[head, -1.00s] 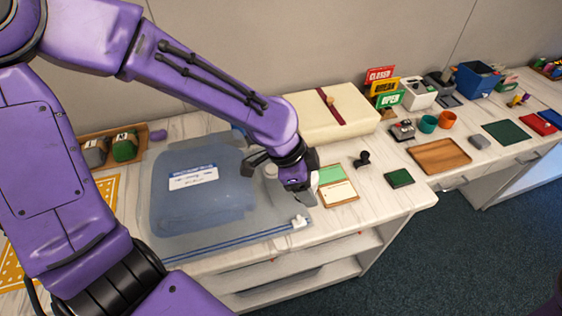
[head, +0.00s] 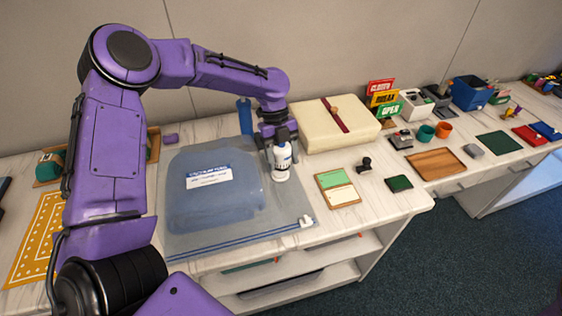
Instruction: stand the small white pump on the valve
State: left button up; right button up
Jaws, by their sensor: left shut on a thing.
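The small white pump (head: 282,163) is upright in my left gripper (head: 279,143), which is shut on its upper part. Its lower end is at the right part of the clear bag (head: 240,236), which lies flat on the counter with a blue folded bulk inside and a white label. I cannot make out the valve; the pump and gripper may cover it. I cannot tell whether the pump's base touches the bag or hovers just above. My right gripper is not in view.
A blue cylinder (head: 245,118) stands behind the bag. A cream box with a red band (head: 335,124) is behind right of the pump. A green and cream pad (head: 337,187), a black stamp (head: 365,164) and a wooden tray (head: 436,163) lie to the right.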

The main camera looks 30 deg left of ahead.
aim_at(281, 174)
pick_arm(q)
jog(key=f, duration=0.1)
jog(key=f+p, duration=0.1)
jog(key=a+f, duration=0.1)
jog(key=f, duration=0.1)
jog(key=shift+w+a+p, duration=0.1)
jog(key=shift+w+p, duration=0.25)
jog(key=shift+w+f, duration=0.1)
jog(key=shift+f, duration=0.45)
jog(key=o, duration=1.2)
jog(key=b+v, duration=0.2)
jog(key=v, duration=1)
